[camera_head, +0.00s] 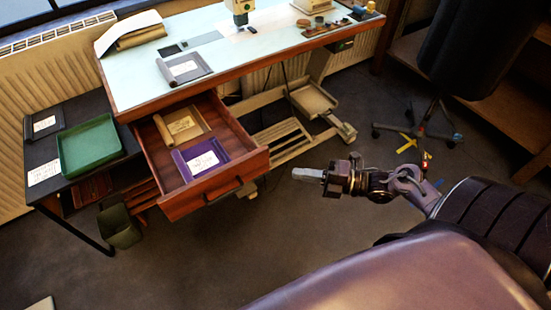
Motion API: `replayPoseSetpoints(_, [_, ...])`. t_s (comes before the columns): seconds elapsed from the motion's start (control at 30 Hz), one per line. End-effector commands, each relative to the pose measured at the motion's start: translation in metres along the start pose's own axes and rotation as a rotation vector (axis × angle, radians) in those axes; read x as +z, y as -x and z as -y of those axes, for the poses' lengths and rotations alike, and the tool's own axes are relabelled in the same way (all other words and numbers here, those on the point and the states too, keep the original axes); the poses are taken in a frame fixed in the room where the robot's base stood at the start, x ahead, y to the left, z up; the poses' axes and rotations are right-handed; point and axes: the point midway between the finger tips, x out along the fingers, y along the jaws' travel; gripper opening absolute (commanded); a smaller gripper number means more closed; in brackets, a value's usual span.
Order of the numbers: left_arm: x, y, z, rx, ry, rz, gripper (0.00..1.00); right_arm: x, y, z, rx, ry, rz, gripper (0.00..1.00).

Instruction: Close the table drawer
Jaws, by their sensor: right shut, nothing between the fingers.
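The table (130,85) has a pale blue top and a reddish wooden edge. Its wooden drawer (214,184) is pulled out toward me on the left side, with a dark handle (222,190) on the front. Inside it lie a tan packet (182,126) and a purple one (201,161), each with a pale label. My right gripper (298,174) is shut and empty. It is in the air to the right of the drawer front, apart from it, pointing left. My left gripper is not in view.
A dark side table (40,155) with a green tray (90,147) stands left of the drawer. A dark bin (119,226) is on the floor below. A swivel chair (470,50) stands at the right. The floor before the drawer is clear.

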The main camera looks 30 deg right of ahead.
Motion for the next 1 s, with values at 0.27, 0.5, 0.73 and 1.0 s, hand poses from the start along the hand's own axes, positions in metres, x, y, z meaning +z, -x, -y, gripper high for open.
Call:
replayPoseSetpoints(0.27, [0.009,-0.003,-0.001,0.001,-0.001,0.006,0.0,0.005,-0.059,-0.001,0.003,0.001,0.002,0.0])
replayPoseSetpoints(0.5, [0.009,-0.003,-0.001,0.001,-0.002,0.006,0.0,0.025,-0.076,0.001,-0.001,0.0,0.003,0.0])
replayPoseSetpoints(0.73, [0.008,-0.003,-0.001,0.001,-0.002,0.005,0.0,0.029,-0.08,0.001,-0.002,-0.002,0.002,0.0])
replayPoseSetpoints(1.0, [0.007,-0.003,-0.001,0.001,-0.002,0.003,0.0,0.029,-0.08,0.001,-0.002,-0.001,0.002,0.0])
